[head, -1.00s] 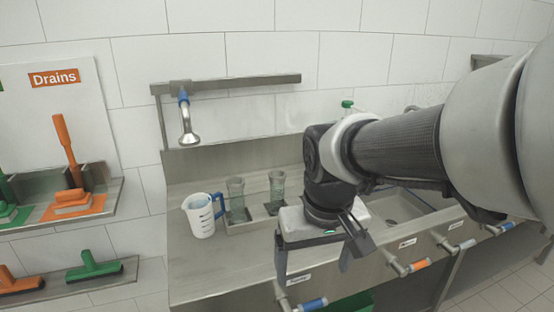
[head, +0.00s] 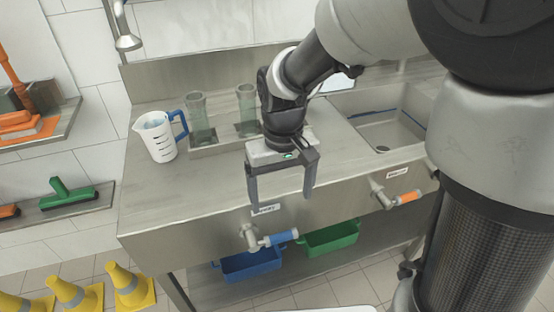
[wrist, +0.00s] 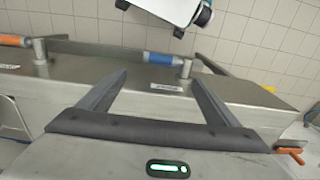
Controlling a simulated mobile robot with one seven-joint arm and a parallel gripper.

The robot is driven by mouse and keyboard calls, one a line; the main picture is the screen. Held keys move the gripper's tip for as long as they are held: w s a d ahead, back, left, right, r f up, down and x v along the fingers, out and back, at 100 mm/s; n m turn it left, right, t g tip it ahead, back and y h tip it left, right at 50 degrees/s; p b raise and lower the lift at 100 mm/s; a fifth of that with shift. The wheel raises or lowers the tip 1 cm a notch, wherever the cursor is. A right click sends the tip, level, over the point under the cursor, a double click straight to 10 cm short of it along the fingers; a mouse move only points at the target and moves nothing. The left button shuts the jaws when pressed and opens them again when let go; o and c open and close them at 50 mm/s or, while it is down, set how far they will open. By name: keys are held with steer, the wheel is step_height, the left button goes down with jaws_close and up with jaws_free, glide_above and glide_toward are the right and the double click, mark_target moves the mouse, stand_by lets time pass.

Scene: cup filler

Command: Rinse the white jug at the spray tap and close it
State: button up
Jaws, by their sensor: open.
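The white jug (head: 156,136) with a blue handle and dark level marks stands upright on the steel counter, at the left in the head view. The spray tap (head: 126,40) hangs above and left of it, cut off by the top edge. My gripper (head: 281,196) is open and empty, pointing down at the counter's front edge, to the right of the jug and apart from it. In the wrist view my open fingers (wrist: 156,88) show with nothing between them. The jug and the spray tap are not recognisable in the wrist view.
A sink basin (head: 392,130) is at the right. Blue-handled (head: 280,238) and orange-handled (head: 406,197) valves stick out in front. Yellow cones (head: 130,287) stand lower left.

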mark_target(282, 234)
step_height(282, 234, down, 15)
steer(key=b, duration=0.3)
steer(key=shift+r, duration=0.2)
steer(key=c, duration=1.2)
steer(key=shift+d, duration=0.1)
